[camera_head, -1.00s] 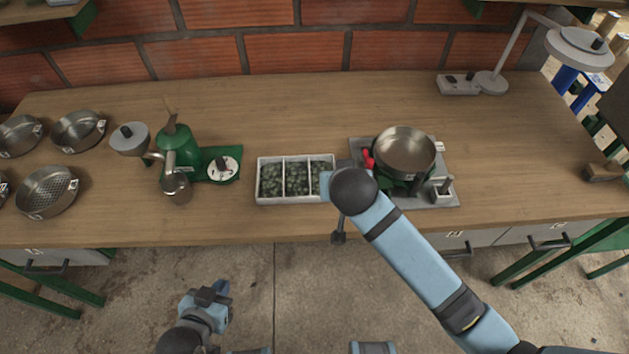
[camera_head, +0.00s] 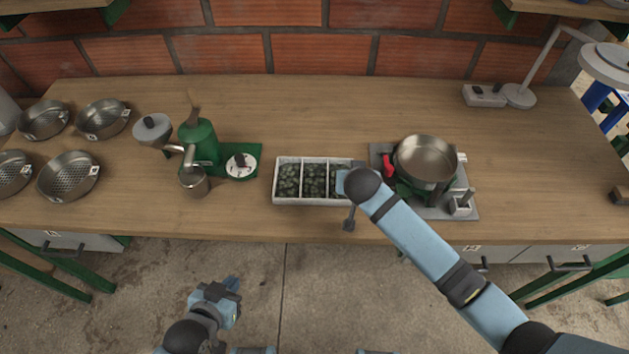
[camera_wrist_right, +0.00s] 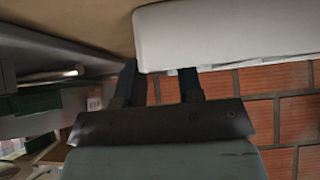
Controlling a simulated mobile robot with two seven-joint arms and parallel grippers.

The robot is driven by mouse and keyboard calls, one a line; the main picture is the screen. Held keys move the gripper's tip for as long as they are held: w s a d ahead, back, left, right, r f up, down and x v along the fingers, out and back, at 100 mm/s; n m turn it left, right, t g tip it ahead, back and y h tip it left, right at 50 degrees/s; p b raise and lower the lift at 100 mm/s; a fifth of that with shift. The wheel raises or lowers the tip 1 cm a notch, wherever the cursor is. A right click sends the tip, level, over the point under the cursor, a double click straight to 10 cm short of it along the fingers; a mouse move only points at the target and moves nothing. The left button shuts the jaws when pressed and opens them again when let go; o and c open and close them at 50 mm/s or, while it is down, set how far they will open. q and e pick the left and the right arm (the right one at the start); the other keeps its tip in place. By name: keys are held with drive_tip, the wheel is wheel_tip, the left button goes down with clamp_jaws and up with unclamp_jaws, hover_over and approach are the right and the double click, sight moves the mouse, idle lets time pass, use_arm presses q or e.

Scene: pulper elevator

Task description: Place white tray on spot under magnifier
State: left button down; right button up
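The white tray (camera_head: 312,203) sits on the wooden table near its front edge. It has three compartments holding dark green pieces. My right gripper (camera_head: 349,174) is at the tray's right end, mostly hidden by its own arm. In the right wrist view, the two dark fingers (camera_wrist_right: 160,85) stand apart at the corner of the tray (camera_wrist_right: 230,35). One finger is outside the end wall; the tray hides the other's tip. My left gripper (camera_head: 228,290) is low, away from the table; its opening is unclear. The magnifier (camera_head: 605,62) is at the far right, cut by the frame.
A metal pan (camera_head: 426,160) on a grey-based stand is close to the tray's right. A green grinder (camera_head: 198,143) and a scale dial (camera_head: 241,165) are on its left. Several sieves (camera_head: 68,176) lie further left. The table behind the tray is clear.

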clamp_jaws()
